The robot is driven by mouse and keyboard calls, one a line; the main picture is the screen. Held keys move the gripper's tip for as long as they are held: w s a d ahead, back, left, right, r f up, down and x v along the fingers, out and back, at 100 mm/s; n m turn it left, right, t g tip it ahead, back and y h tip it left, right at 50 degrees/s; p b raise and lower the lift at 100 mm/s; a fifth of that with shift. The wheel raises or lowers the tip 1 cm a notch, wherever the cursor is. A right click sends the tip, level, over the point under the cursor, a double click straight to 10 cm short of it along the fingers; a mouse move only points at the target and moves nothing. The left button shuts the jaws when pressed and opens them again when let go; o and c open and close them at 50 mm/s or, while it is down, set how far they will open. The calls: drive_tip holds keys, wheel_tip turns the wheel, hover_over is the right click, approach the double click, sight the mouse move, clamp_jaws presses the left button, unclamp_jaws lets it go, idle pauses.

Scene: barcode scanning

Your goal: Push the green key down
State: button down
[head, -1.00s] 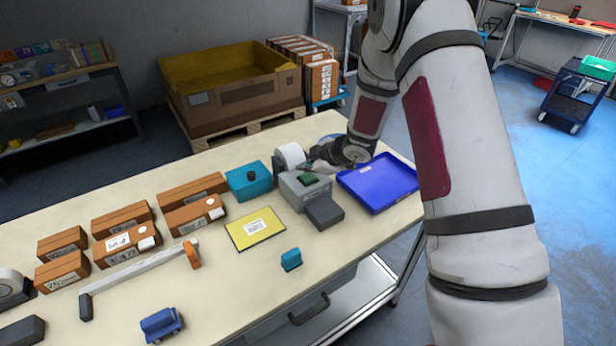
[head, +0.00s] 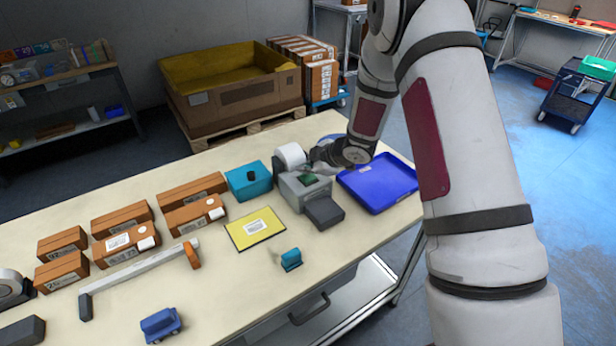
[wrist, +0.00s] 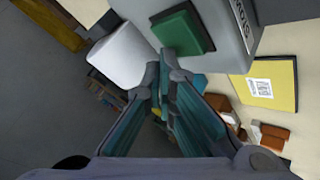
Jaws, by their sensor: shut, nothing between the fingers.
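The green key (head: 308,180) sits on top of the grey label printer (head: 291,191) on the table. In the wrist view the green key (wrist: 182,32) is a raised square block on the grey housing, close ahead of the fingertips. My gripper (wrist: 165,75) is shut and empty, its fingertips beside the key's lower edge in that picture. I cannot tell whether they touch it. In the head view my gripper (head: 318,163) is at the printer's back side, partly hidden by my wrist.
A white roll (head: 291,157) stands behind the printer, with a blue tray (head: 400,190) to the right and a dark block (head: 324,213) in front. A teal box (head: 249,180) and a yellow card (head: 255,240) lie left. Brown boxes stand farther left.

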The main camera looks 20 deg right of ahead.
sight(307, 178)
drive_tip(key=shift+f, duration=0.9)
idle(1.0)
drive_tip(key=shift+r, duration=1.05)
drive_tip(key=shift+r+p, duration=0.45)
drive_tip(key=shift+r, duration=2.1)
